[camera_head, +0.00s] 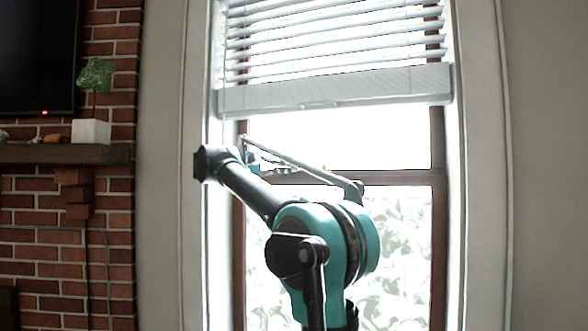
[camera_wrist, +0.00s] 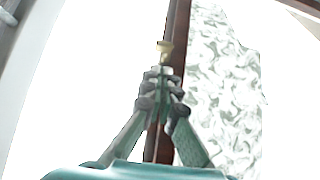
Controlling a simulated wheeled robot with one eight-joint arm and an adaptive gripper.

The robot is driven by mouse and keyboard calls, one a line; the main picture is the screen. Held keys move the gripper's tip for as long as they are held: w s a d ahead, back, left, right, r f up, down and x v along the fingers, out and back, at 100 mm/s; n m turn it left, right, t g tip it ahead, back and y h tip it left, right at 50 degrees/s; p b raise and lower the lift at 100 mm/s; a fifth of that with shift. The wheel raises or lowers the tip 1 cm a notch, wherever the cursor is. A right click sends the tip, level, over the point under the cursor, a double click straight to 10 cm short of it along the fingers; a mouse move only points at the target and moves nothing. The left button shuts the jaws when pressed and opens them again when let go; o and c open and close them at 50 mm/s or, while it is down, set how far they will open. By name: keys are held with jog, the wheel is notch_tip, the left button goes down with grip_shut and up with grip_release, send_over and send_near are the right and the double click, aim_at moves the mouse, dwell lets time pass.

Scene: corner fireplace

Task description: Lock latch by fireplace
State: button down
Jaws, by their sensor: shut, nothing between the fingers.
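In the wrist view, a small brass-coloured latch (camera_wrist: 165,46) sits on the brown wooden window rail, just beyond my fingertips. My gripper (camera_wrist: 160,74) is shut, with its fingers together and nothing between them. The tips point at the latch and overlap its lower edge in the picture; I cannot tell whether they touch it. Whether the latch is locked is also unclear. In the head view, my arm reaches up in front of the window (camera_head: 400,140), and my gripper is mostly hidden at the level of the middle rail (camera_head: 400,178).
White blinds (camera_head: 335,90) hang over the window's upper part. The pale window frame (camera_head: 483,180) flanks it. At left are a brick wall (camera_head: 60,255) and a dark mantel (camera_head: 60,154) with a plant in a white pot (camera_head: 91,132). A dark screen (camera_head: 38,55) hangs above.

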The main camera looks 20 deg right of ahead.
aim_at(323, 167)
jog(key=d, duration=0.8)
jog(key=shift+w, duration=0.4)
jog(key=shift+s+d+n+t, duration=0.25)
jog(key=shift+s+n+t, duration=0.25)
jog(key=shift+t, duration=0.5)
jog(key=shift+s+d+n+t+y, duration=0.5)
jog(key=shift+d+n+t+y, duration=0.8)
jog(key=shift+d+t, duration=0.4)
jog(key=shift+s+d+n+t+y, duration=0.55)
jog(key=shift+d+n+t+y, duration=0.55)
jog(key=shift+d+n+t, duration=0.65)
jog(key=shift+s+d+n+t+y, duration=0.5)
jog(key=shift+d+n+t+y, duration=0.7)
jog(key=shift+d+t, duration=0.5)
